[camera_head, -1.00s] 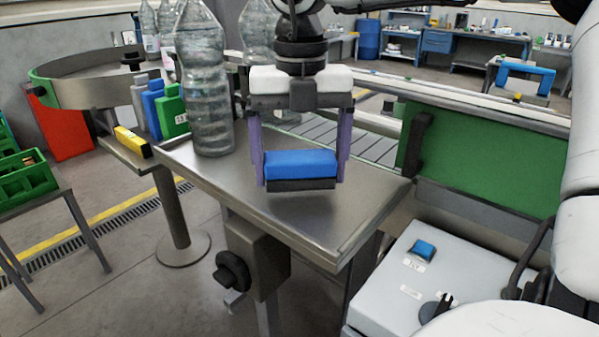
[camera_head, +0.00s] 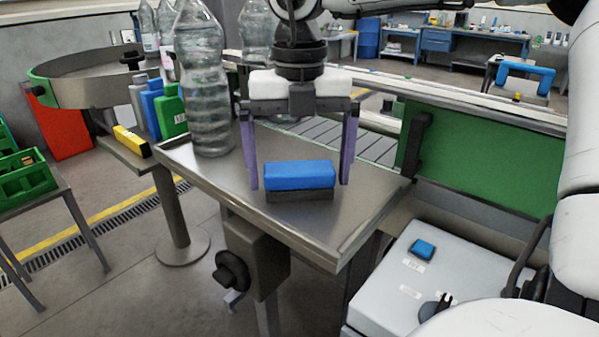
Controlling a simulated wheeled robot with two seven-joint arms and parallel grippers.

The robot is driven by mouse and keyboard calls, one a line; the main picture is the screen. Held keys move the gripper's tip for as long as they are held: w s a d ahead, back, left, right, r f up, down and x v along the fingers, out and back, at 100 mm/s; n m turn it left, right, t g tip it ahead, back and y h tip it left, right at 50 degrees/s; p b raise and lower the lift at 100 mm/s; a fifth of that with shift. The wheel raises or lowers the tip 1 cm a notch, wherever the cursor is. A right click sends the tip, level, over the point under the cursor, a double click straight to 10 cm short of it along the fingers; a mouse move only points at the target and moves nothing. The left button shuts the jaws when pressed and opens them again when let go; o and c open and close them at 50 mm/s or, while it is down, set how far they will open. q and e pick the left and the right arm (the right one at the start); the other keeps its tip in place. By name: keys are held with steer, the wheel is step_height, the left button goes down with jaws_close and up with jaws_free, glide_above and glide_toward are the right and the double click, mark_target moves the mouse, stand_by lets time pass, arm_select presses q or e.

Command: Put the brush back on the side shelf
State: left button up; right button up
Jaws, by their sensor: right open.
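The brush (camera_head: 300,175), a blue block with a dark bristle underside, rests on the steel side plate (camera_head: 335,228) beside the conveyor. My right gripper (camera_head: 300,184) points down over it with its two purple fingers open, one on each side. A gap shows between each finger and the brush. My left gripper is not in view.
A large clear bottle (camera_head: 203,95) stands on the plate's left end, close to my right gripper. A green panel (camera_head: 480,155) and a pale control box (camera_head: 405,285) are at right. The plate's front right part is clear.

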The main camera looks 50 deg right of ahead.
mark_target(299, 168)
step_height(299, 168, up, 11)
stand_by(0.3)
steer(key=shift+c, duration=0.3)
